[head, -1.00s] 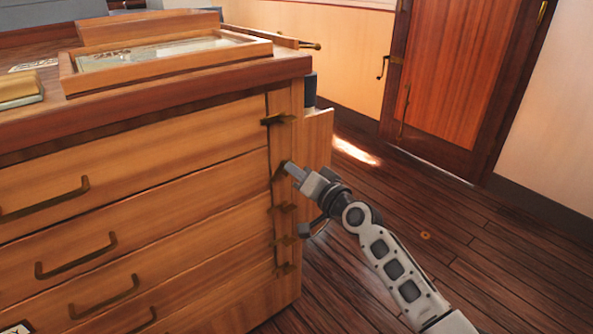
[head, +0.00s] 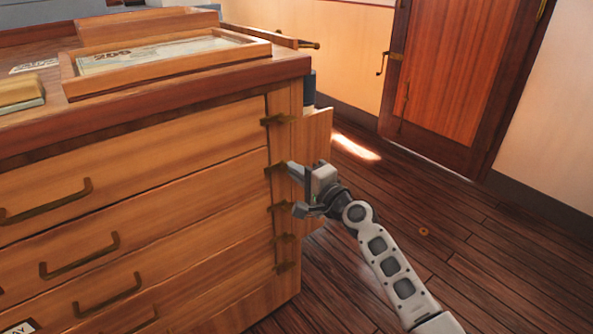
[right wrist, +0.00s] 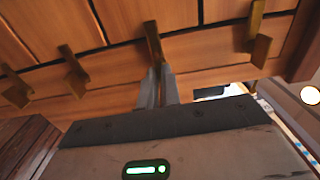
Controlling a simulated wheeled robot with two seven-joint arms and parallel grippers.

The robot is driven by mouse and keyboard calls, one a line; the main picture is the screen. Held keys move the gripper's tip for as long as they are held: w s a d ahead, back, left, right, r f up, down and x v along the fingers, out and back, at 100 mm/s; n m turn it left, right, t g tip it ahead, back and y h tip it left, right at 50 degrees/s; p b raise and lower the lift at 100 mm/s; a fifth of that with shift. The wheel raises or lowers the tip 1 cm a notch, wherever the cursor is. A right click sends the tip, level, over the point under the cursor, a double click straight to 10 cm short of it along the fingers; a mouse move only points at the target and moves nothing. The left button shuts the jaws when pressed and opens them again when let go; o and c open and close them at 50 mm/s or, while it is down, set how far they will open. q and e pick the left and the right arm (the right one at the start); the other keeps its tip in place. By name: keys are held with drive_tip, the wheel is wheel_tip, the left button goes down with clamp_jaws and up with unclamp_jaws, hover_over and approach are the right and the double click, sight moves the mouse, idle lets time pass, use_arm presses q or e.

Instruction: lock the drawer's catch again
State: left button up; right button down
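The drawer's catch (head: 275,169) is a small brass bar on the cabinet's corner post, second from the top, beside the second drawer (head: 150,195). It now lies level, roughly in line with the other catches, its inner end over the drawer's edge. My right gripper (head: 291,167) is at the catch's outer end. In the right wrist view the two fingers (right wrist: 158,80) are close together with the catch's end (right wrist: 153,42) at their tips, and they look closed on it. The drawer looks flush with the front. My left gripper is not in view.
Other brass catches sit above (head: 277,120) and below (head: 282,207) on the same post, close to my gripper. A wooden panel (head: 318,150) juts out behind the corner. A chart tray (head: 165,62) lies on the cabinet top.

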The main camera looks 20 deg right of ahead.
idle(0.6)
drive_tip(key=c, duration=1.6)
unclamp_jaws()
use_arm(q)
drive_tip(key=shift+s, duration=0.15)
use_arm(e)
drive_tip(key=shift+s, duration=0.1)
